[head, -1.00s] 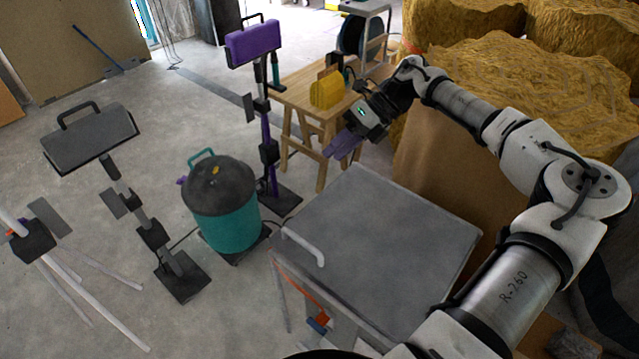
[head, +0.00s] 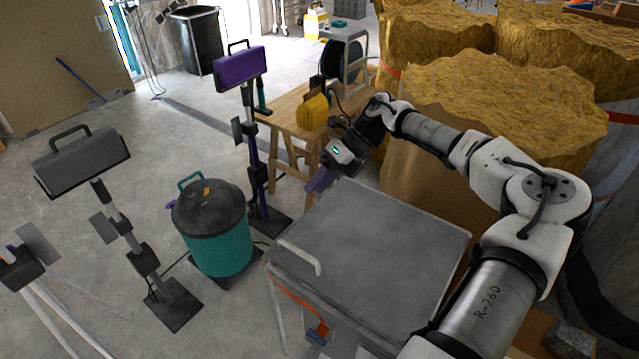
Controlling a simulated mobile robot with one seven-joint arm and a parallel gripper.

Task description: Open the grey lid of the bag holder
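The bag holder's grey lid (head: 375,245) is a flat square panel that lies shut on top of the holder, in the lower middle of the head view. A pale bar handle (head: 301,257) sits along its left edge. The holder's frame (head: 300,306) shows below that edge, with an orange strip and a blue piece on it. My gripper (head: 318,181), with purple fingers, is in the air above and beyond the lid's far left corner, apart from the handle. The gap between its fingers cannot be made out, and nothing is seen in it.
A teal vacuum drum (head: 218,235) stands left of the holder. A purple-headed stand (head: 240,68) and a grey-headed stand (head: 82,160) are behind and left. A wooden workbench (head: 285,108) carries a yellow item (head: 313,112). Large yellow insulation rolls (head: 490,85) fill the right.

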